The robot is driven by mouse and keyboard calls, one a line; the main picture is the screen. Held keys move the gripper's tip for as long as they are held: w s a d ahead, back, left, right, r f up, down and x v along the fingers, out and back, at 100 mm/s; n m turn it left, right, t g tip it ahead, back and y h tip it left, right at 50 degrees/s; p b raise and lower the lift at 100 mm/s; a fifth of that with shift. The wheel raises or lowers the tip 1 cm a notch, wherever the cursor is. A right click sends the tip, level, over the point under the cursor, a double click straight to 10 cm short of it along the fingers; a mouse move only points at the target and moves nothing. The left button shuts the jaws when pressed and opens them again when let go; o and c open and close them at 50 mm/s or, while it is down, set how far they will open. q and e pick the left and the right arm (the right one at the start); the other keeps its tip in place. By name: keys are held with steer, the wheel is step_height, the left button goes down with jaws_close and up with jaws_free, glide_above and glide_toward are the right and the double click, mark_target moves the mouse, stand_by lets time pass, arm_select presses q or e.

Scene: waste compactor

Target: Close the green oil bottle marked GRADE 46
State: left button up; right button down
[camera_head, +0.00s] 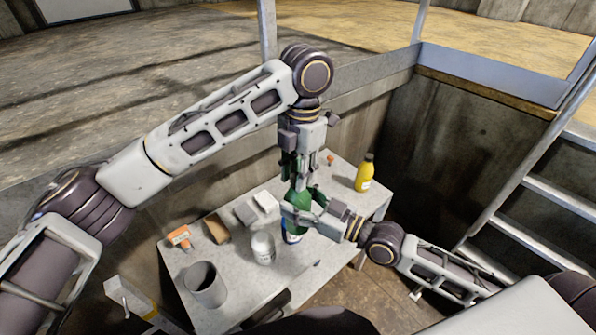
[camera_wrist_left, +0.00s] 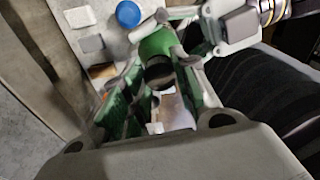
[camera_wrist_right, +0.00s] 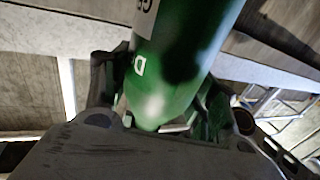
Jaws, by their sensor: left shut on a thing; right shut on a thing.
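The green bottle (camera_head: 298,196) stands upright at the table's middle. My right gripper (camera_head: 300,212) is shut around its body from the right. In the right wrist view the green bottle (camera_wrist_right: 170,75) fills the jaws, with part of a white label and lettering; the grade cannot be read. My left gripper (camera_head: 296,172) points straight down over the bottle's top. In the left wrist view a dark cap (camera_wrist_left: 158,74) sits between the left fingers, in line with the green bottle (camera_wrist_left: 157,43). Whether the cap is seated on the neck is hidden.
A yellow bottle (camera_head: 365,173) stands at the table's back right. A white cup (camera_head: 263,248), a grey container (camera_head: 205,284), an orange item (camera_head: 179,237) and small blocks (camera_head: 246,213) stand to the left. Stairs and a railing (camera_head: 520,160) rise at right.

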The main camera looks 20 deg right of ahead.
arm_select(q)
steer(key=shift+w+m, duration=0.15)
steer(key=shift+m, duration=0.15)
steer(key=o, duration=0.7)
steer(key=shift+r, duration=2.25)
steer(key=shift+r, duration=0.15)
steer(key=shift+c, duration=0.3)
